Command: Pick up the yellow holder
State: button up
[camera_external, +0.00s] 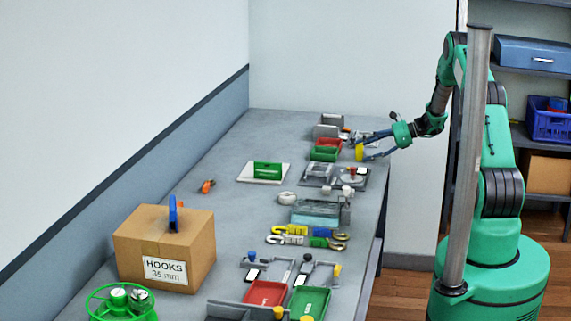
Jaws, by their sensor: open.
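A small yellow piece (360,153), which looks like the yellow holder, is near the right edge of the grey table at its far end. My gripper (364,148) reaches in from the right, with its fingers pointing left. The fingers are open, with the yellow piece at their tips and seemingly between them. I cannot tell whether they touch it, or whether it rests on the table.
Red and green trays (326,149) stand just left of my gripper, with a grey bin (327,129) behind them. A white board with a green block (267,169) lies further left. A cardboard box (165,250) stands at the front left. The table's left middle is mostly clear.

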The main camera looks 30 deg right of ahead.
jog(key=shift+a, duration=0.1)
jog(key=shift+c, duration=0.3)
jog(key=c, duration=1.2)
jog(key=shift+c, duration=0.4)
jog(key=shift+r, duration=0.1)
jog(key=shift+r, duration=0.5)
notch_tip(320, 180, up, 3)
jog(key=shift+s+f+p, duration=0.15)
jog(key=shift+p, duration=0.55)
jog(key=s+a+r+p, duration=0.1)
jog(key=s+a, duration=0.3)
jog(key=s, duration=1.1)
jog(key=shift+p, duration=0.75)
